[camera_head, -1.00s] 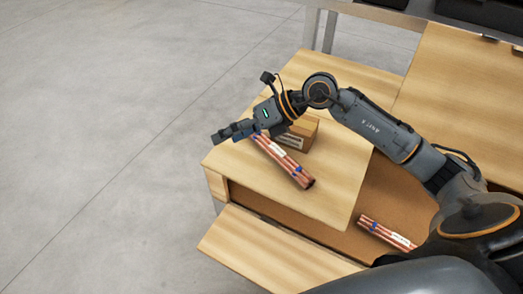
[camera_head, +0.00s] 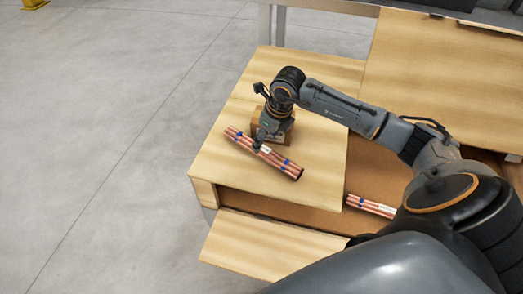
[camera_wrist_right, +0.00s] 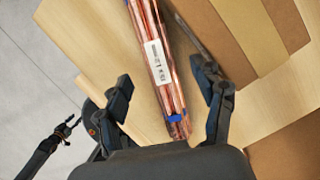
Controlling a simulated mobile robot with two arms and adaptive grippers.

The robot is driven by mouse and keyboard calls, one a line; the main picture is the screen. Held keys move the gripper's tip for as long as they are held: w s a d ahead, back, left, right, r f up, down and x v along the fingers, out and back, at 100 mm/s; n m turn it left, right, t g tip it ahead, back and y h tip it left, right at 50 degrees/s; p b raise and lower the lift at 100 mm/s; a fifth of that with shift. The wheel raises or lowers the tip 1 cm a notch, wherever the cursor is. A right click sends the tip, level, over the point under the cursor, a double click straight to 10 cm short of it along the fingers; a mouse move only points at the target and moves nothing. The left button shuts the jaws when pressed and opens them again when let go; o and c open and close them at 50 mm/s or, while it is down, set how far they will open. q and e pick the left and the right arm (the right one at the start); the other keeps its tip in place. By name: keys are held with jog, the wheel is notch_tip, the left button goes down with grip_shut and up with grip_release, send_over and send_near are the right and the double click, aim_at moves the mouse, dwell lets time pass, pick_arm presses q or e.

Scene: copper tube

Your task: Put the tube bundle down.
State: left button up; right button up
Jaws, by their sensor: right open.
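The tube bundle (camera_head: 291,168), copper tubes with blue bands and a white label, lies slantwise on the wooden tabletop (camera_head: 235,178). My right gripper (camera_head: 258,142) points down over its middle. In the right wrist view, the open fingers of the right gripper (camera_wrist_right: 162,78) stand on either side of the bundle (camera_wrist_right: 158,62), with gaps between; I cannot tell the exact height.
A cardboard box (camera_head: 286,133) stands just behind the bundle, partly hidden by my right wrist. A second copper bundle (camera_head: 370,206) lies lower, in the brown recess (camera_head: 322,217) to the right. The tabletop in front of the bundle is bare.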

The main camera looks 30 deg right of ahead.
aim_at(262, 152)
jog(key=shift+p+x, duration=0.55)
jog(key=shift+x, duration=2.15)
jog(key=shift+r, duration=0.1)
grip_shut()
